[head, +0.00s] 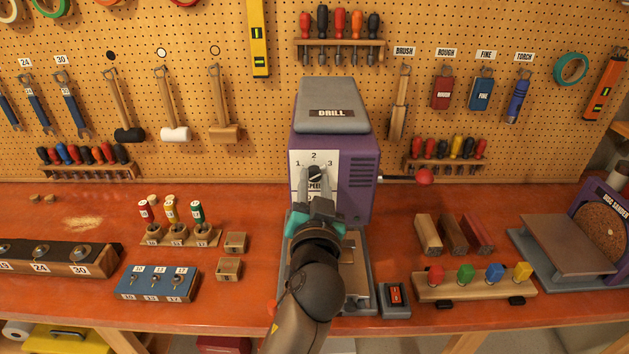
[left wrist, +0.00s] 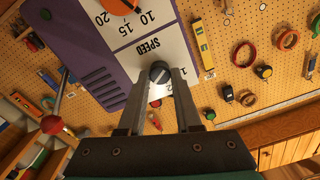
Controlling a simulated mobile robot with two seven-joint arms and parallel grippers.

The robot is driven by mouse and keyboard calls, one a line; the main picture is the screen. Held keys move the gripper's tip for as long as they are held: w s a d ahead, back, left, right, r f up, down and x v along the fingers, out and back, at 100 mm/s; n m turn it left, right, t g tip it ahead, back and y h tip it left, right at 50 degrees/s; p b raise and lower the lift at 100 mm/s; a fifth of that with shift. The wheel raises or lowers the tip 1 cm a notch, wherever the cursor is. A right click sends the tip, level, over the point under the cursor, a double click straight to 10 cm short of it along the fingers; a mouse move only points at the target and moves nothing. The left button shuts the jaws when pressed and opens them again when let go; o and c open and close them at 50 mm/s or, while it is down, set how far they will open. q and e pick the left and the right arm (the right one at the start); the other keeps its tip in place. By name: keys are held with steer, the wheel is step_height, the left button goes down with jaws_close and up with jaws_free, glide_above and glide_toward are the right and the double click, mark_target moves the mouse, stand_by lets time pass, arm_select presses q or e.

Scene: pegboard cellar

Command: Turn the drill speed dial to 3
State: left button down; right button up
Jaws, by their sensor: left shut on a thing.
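The purple drill (head: 362,150) stands at the bench's back, with a grey top labelled DRILL. Its white front panel (head: 298,180) shows 1 at left, 2 at top and 3 at right around the dark speed dial (head: 315,172). My left gripper (head: 315,178) reaches up from below and is shut on the dial. The dial's pointer is too small to read for certain. My right gripper is not in view.
A lever with a red ball (head: 424,176) sticks out right of the drill. A blue key block (head: 157,282) lies left, a disc sander (head: 570,240) right. Tools hang on the pegboard behind.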

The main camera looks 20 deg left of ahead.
arm_select(q)
steer(key=shift+r, duration=0.1)
stand_by(0.4)
steer(key=c, duration=0.6)
jaws_free()
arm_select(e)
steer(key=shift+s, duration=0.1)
